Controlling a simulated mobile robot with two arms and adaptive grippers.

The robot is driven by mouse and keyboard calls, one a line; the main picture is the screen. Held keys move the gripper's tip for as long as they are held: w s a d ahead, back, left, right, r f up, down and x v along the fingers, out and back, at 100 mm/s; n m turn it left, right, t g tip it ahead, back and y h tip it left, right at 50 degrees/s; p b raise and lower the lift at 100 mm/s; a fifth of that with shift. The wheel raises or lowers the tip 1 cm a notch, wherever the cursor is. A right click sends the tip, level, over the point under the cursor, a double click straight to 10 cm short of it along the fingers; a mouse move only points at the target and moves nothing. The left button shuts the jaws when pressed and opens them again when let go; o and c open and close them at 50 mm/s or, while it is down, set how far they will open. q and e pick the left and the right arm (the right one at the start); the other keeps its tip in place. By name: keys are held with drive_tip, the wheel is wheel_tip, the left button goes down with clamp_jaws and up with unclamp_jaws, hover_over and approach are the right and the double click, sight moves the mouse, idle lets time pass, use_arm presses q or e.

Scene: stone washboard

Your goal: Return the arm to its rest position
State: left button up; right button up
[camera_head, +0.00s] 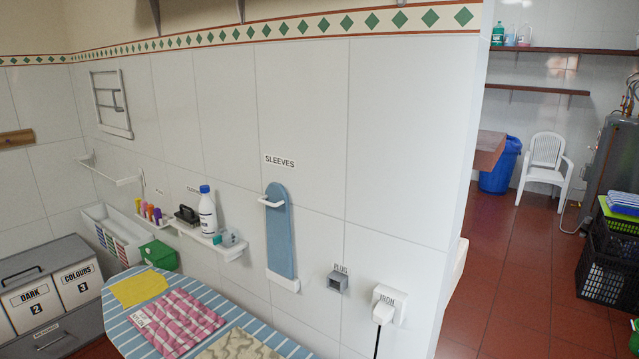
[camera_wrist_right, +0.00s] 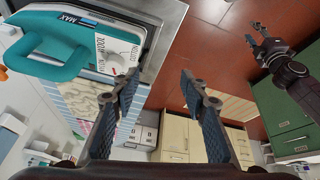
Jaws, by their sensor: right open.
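My right gripper (camera_wrist_right: 158,82) shows in the right wrist view with its two dark padded fingers spread apart and nothing between them. A teal and white iron (camera_wrist_right: 62,48) with a dial is at the upper left of that view, beside the gripper and apart from its fingers. It appears to rest on a grey metal surface. My left gripper (camera_wrist_right: 259,33) shows small at the upper right of that view; its fingers look apart and empty. Neither gripper shows in the head view.
The ironing board (camera_head: 118,323) carries a yellow cloth (camera_head: 139,288), a pink checked cloth (camera_head: 178,320) and a beige patterned cloth (camera_head: 240,346). A narrow shelf (camera_head: 232,253) holds a white bottle (camera_head: 207,212). Green cabinets (camera_wrist_right: 283,110) stand at right in the wrist view. Open red floor (camera_head: 510,260) lies at right.

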drive_tip(key=s+d+f+m+h, duration=0.1)
drive_tip(key=s+d+m, duration=0.25)
drive_tip(key=d, duration=0.25)
drive_tip(key=s+d+f+m+t+h, duration=0.1)
drive_tip(key=s+d+m+h, duration=0.15)
drive_tip(key=d+m, duration=0.35)
drive_tip(key=s+d+f+m+h, duration=0.1)
drive_tip(key=s+d+m, duration=0.25)
drive_tip(key=d, duration=0.35)
wheel_tip(320, 180, down, 34)
drive_tip(key=s+n+g+b, duration=0.1)
drive_tip(key=s+b, duration=0.2)
drive_tip(key=b, duration=0.5)
drive_tip(key=s+d+f+b, duration=0.1)
drive_tip(key=s+f+b, duration=0.1)
drive_tip(key=s+f, duration=0.6)
drive_tip(key=s+d+f+g+b, duration=0.1)
drive_tip(key=s+f+b, duration=0.2)
drive_tip(key=s+f, duration=0.5)
wheel_tip(320, 180, down, 5)
drive_tip(key=shift+s+d+f+b, duration=0.15)
drive_tip(key=shift+d+f+b, duration=0.05)
drive_tip(key=shift+d+b, duration=0.2)
